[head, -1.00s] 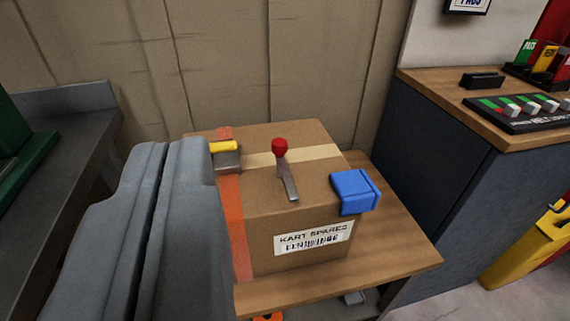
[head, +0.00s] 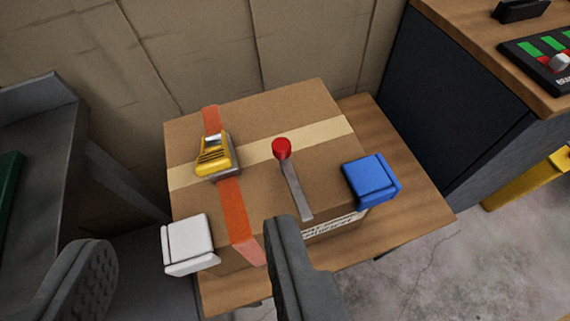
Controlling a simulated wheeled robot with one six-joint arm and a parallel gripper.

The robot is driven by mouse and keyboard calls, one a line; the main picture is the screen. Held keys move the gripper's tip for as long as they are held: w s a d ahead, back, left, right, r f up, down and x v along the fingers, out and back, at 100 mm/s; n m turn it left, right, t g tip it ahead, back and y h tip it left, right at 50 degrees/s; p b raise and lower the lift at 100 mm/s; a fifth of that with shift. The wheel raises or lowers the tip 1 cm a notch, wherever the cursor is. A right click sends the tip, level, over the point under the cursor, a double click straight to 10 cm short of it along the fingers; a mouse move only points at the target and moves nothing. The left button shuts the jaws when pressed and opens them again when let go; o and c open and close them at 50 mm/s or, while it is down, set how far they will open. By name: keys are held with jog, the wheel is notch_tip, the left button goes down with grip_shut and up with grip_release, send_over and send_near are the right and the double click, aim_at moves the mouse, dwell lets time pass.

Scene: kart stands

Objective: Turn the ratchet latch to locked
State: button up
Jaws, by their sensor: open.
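The ratchet latch, with a yellow handle (head: 214,156) on a grey metal base, sits on an orange strap (head: 236,212) across the top of a cardboard box (head: 270,122). A lever with a red knob (head: 281,149) stands on the box to the right of the latch. My gripper (head: 190,275) is open, its two dark grey fingers wide apart in the foreground.
A white block (head: 188,244) is at the box's near left corner and a blue block (head: 371,180) at its right edge. The box stands on a wooden table (head: 410,205). A dark cabinet (head: 455,110) is at right, a grey bench (head: 40,130) at left.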

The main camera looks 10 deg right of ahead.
jog(key=w+d+m+g, duration=0.25)
jog(key=w+g, duration=0.25)
jog(key=w, duration=0.4)
jog(key=m+g, duration=0.4)
jog(key=g, duration=0.3)
send_near(281, 144)
jog(key=shift+y, duration=0.3)
jog(key=f, duration=0.8)
jog(key=shift+d+f, duration=0.25)
jog(key=shift+f, duration=0.1)
grip_shut()
